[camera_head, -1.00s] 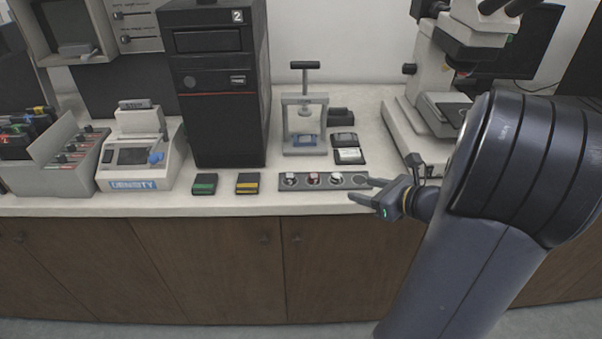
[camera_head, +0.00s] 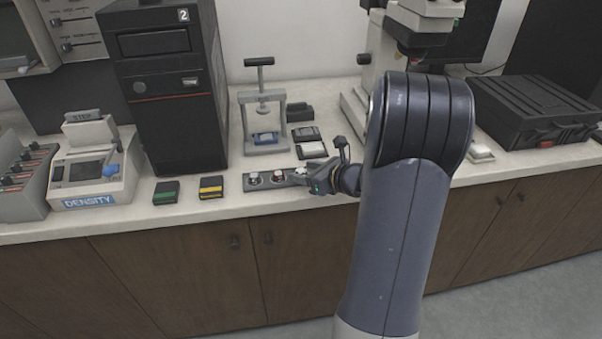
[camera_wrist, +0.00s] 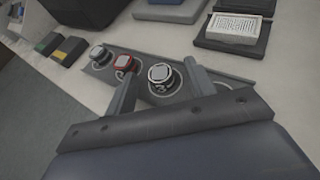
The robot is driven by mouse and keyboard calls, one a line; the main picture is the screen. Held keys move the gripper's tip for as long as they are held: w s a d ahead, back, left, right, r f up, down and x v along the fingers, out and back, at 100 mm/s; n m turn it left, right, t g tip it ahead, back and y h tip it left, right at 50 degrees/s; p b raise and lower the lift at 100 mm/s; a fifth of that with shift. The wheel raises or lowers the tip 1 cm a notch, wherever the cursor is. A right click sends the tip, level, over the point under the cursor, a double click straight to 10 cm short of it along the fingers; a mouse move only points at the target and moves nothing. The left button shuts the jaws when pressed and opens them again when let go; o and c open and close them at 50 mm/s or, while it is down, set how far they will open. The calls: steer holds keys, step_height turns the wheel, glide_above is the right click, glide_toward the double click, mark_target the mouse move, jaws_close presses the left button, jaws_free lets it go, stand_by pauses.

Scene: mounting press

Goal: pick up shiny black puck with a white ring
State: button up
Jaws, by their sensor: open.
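A dark puck with a white ring on top (camera_wrist: 160,73) sits in the grey strip holder (camera_wrist: 231,77), between the two fingers of my gripper (camera_wrist: 159,68) in the wrist view. The fingers are spread, with a gap visible around the puck. A red-rimmed puck (camera_wrist: 125,64) and a grey-topped puck (camera_wrist: 97,52) sit in the same holder to the left. In the head view my gripper (camera_head: 309,181) is over the right part of the holder (camera_head: 264,185) and partly hides it.
A small press (camera_head: 264,120) stands behind the holder. Dark trays (camera_head: 309,150) lie beside it. A green-marked block (camera_head: 166,192) and a yellow-marked block (camera_head: 211,187) lie left of the holder. A microscope stands behind my arm, and a black case (camera_head: 537,110) at right.

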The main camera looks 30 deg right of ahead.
steer(key=shift+w+f, duration=0.1)
steer(key=shift+w, duration=0.1)
steer(key=shift+c, duration=0.5)
steer(key=c, duration=1)
steer(key=shift+o, duration=0.2)
